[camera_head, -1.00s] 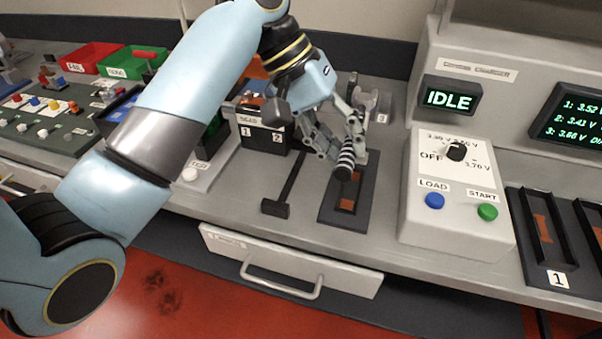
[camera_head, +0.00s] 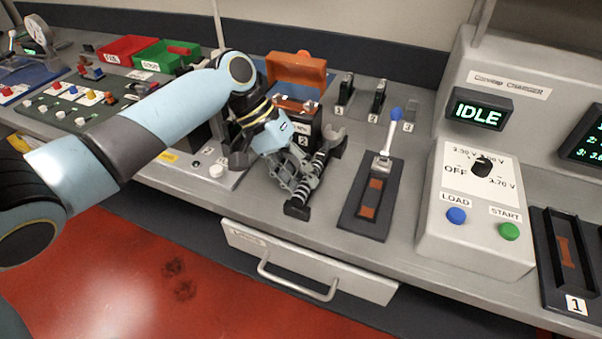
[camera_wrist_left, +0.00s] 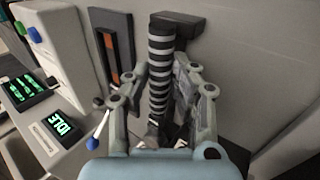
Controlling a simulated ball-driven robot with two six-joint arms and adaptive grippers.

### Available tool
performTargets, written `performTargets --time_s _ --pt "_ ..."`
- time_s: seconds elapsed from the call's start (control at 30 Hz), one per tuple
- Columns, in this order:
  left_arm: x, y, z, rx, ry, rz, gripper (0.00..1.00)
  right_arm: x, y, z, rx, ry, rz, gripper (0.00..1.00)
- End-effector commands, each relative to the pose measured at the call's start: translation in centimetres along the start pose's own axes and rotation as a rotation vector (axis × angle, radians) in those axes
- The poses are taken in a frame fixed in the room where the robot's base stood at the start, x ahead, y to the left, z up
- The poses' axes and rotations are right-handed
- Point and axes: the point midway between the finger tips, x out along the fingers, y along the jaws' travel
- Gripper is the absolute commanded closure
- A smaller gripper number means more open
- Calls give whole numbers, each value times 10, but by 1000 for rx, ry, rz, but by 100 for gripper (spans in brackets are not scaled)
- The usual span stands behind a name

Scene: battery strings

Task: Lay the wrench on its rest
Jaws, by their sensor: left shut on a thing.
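The wrench has a grey open-jaw head (camera_head: 335,142) and a black-and-grey striped handle (camera_head: 321,163). My left gripper (camera_head: 304,182) is shut on the handle, which also shows between its fingers in the left wrist view (camera_wrist_left: 160,75). The dark rest (camera_head: 297,210) is on the bench under the wrench, its front end block visible, and that block (camera_wrist_left: 178,28) also shows by the handle's end in the wrist view. The wrench lines up roughly along the rest; I cannot tell whether it touches. The gripper hides much of the rest. My right gripper is not in view.
Right of the rest is a dark cell tray (camera_head: 368,225) with copper contacts and a blue-knobbed lever (camera_head: 396,114). The charger (camera_head: 470,215) stands further right. An open orange-lidded box (camera_head: 297,75) is behind the gripper. A drawer (camera_head: 305,263) is below the bench edge.

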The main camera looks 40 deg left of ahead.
Motion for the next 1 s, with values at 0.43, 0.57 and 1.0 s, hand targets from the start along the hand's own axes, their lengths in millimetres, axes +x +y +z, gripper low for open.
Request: performTargets --time_s 0.43,0.57,1.0 --pt "1 -1 0 1 1 0 59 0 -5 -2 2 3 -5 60" --pt "1 -1 0 1 1 0 54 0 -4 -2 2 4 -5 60" --pt "-35 -1 -1 4 4 -5 54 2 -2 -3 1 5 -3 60"
